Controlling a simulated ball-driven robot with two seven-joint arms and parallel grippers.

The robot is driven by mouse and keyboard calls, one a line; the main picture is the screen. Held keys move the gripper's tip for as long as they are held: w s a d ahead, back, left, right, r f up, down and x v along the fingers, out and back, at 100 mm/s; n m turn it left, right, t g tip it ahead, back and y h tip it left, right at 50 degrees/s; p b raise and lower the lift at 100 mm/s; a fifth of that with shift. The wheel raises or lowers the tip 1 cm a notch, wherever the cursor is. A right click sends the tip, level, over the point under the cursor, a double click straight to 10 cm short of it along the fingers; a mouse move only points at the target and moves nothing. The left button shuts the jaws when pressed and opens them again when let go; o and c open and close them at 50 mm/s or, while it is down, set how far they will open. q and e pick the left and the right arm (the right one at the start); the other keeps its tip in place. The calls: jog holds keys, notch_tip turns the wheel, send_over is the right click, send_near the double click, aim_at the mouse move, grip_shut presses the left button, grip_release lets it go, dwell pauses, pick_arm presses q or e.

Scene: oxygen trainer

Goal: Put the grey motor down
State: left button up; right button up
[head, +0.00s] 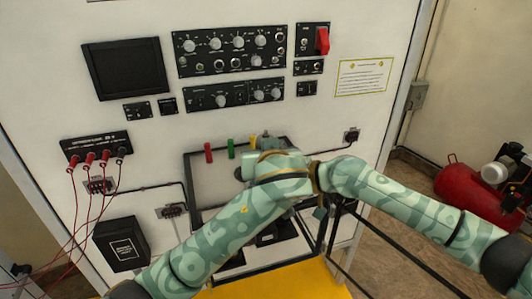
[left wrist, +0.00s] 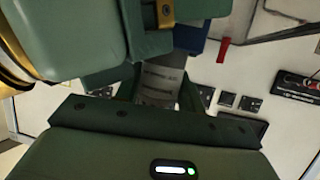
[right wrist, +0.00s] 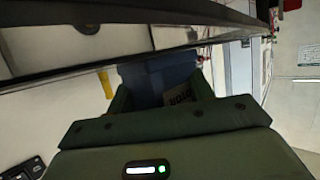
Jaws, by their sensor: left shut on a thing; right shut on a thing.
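The grey motor shows in the left wrist view as a grey ribbed body (left wrist: 160,82) between the fingers of my left gripper (left wrist: 158,92), which is shut on it. In the right wrist view a blue-grey body with a printed label (right wrist: 150,82) sits between the fingers of my right gripper (right wrist: 160,92), which is shut on it. This appears to be the same motor, held from two sides. In the head view my two arms meet in front of the panel, and they hide both jaws and most of the motor.
A dark frame (head: 190,170) projects from the white panel (head: 215,125) behind my arms. Red (head: 208,153) and green (head: 231,148) handles stand close to them. A yellow surface (head: 290,283) lies below. Red cables (head: 76,215) hang at left. A red compressor (head: 465,190) stands at right.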

pick_arm(q)
jog(key=shift+f, duration=0.55)
jog(key=o, duration=0.8)
jog(key=shift+f, duration=0.1)
jog(key=shift+o, duration=0.7)
jog(key=shift+s+f, duration=0.1)
jog(key=shift+f, duration=0.05)
pick_arm(e)
jog(key=shift+s+a, duration=0.1)
jog(key=shift+a, duration=0.05)
pick_arm(q)
jog(key=shift+r, duration=0.4)
jog(key=v, duration=0.7)
jog(key=shift+s+r, duration=0.15)
jog(key=shift+r, duration=0.4)
